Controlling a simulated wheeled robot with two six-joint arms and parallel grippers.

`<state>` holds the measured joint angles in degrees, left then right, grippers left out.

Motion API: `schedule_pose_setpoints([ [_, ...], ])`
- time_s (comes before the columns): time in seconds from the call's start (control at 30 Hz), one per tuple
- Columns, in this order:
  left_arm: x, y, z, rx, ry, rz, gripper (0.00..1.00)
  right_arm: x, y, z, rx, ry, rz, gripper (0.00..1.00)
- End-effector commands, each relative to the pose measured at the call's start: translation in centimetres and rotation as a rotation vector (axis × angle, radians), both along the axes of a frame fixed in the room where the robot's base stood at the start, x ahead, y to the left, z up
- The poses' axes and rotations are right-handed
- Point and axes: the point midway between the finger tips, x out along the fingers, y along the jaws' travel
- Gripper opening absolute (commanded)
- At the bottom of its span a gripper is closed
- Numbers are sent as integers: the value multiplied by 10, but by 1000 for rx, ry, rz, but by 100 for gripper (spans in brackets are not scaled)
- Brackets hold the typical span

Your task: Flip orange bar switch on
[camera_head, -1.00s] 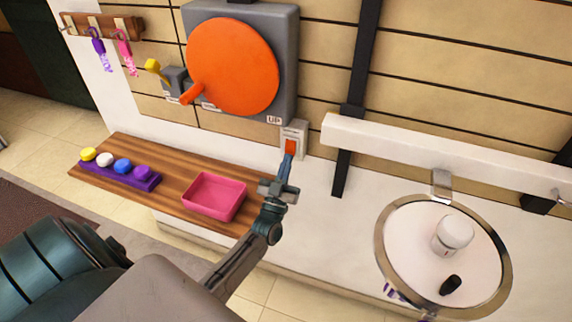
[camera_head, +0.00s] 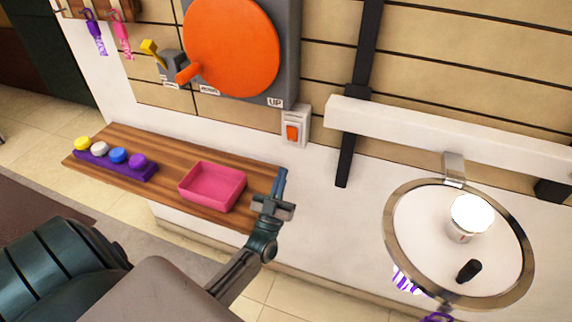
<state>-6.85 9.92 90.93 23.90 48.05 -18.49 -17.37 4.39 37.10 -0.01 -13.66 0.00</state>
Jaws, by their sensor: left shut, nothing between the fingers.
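The orange bar switch (camera_head: 293,132) sits in a pale plate on the wall, below and right of the big orange disc. Its rocker is unobstructed; I cannot tell its on or off state for sure. My left gripper (camera_head: 281,178) is shut and empty, with its fingers pointing up. In the picture it is below the switch, apart from it, in front of the shelf's right end. My right gripper is not in view.
A wooden shelf (camera_head: 125,148) holds a pink tray (camera_head: 212,186) and a purple holder with several coloured buttons. A large orange disc with a handle (camera_head: 230,45) is above.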

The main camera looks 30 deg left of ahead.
Motion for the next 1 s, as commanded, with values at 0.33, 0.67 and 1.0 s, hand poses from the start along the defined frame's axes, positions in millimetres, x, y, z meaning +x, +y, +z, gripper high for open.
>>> schedule_pose_setpoints([
  [0.33,-22,-5,-20,0,0,0,0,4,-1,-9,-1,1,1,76],
  [0.67,-21,-5,-19,0,0,0,0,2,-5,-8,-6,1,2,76],
  [1.0,-19,-11,-21,1,52,-27,0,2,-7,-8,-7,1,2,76],
])
